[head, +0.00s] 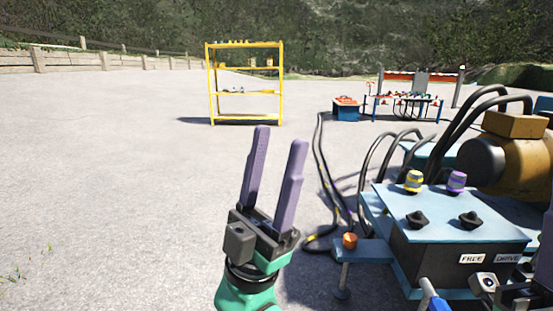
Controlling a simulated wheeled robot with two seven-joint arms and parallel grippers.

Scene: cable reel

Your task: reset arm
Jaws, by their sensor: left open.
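My left gripper (280,135) rises from the bottom centre on its green wrist. Its two purple fingers point up and stand apart, with nothing between them. It is left of the control box (455,232) and does not appear to touch it. A dark gripper body (490,285), which seems to be my right one, shows partly at the bottom right corner in front of the box.
An orange knob (349,241) sits on a side ledge. Black cables (322,170) run along the ground. A yellow shelf (246,119) stands far back. Ground at left is clear.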

